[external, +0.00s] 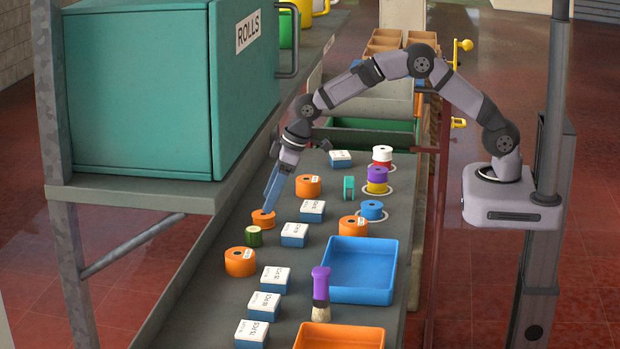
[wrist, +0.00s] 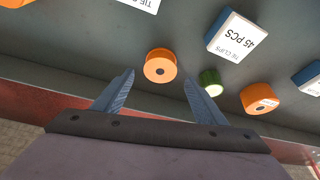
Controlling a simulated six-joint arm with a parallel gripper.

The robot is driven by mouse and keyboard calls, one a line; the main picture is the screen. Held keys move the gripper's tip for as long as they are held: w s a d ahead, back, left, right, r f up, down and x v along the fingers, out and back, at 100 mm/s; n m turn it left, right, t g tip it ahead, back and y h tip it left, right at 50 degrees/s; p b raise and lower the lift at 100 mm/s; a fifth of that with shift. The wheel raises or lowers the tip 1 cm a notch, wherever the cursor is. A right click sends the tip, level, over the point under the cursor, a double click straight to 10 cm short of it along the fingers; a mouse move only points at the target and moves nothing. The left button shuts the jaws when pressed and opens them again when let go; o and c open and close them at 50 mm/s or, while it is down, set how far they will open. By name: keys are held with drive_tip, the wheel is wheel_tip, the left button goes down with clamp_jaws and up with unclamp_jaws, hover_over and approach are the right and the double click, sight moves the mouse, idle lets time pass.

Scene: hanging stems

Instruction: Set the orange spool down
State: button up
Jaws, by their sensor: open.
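A small orange spool (external: 263,219) with a dark centre hole stands upright on the grey bench near its left edge. My gripper (external: 268,205) is directly above and beside it, pointing down. In the wrist view the orange spool (wrist: 160,66) lies between and just beyond the tips of my open gripper (wrist: 158,75). A gap shows on each side between spool and fingers, and nothing is held. A blue spool (external: 372,210), a purple spool (external: 377,173) above a yellow one (external: 377,187), and a red-and-white spool (external: 382,155) stand on white rings.
Close by are a green spool (external: 253,236) and a labelled orange roll (external: 240,262). More orange rolls (external: 308,186) and several tie-clip boxes (external: 312,210) are scattered around. A blue tray (external: 361,268) is at the right. The teal cabinet (external: 165,95) overhangs the left side.

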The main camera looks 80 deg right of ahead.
drive_tip(key=b+v, duration=0.1)
drive_tip(key=v, duration=0.5)
drive_tip(key=shift+r, duration=0.4)
drive_tip(key=shift+s+d, duration=0.1)
drive_tip(key=shift+s, duration=0.15)
drive_tip(key=s+d+f+g, duration=0.1)
drive_tip(key=s+d+f, duration=0.1)
drive_tip(key=s, duration=0.9)
drive_tip(key=s+d+f+m+g, duration=0.1)
drive_tip(key=s+d+f+g, duration=0.1)
drive_tip(key=s, duration=1)
drive_tip(key=s+d+f+m+g, duration=0.1)
drive_tip(key=s+d+f, duration=0.2)
drive_tip(key=s, duration=0.8)
drive_tip(key=shift+s+d+f+g+h, duration=0.2)
drive_tip(key=shift+s+d+g+h, duration=0.1)
drive_tip(key=shift+d+h, duration=0.1)
idle(3.0)
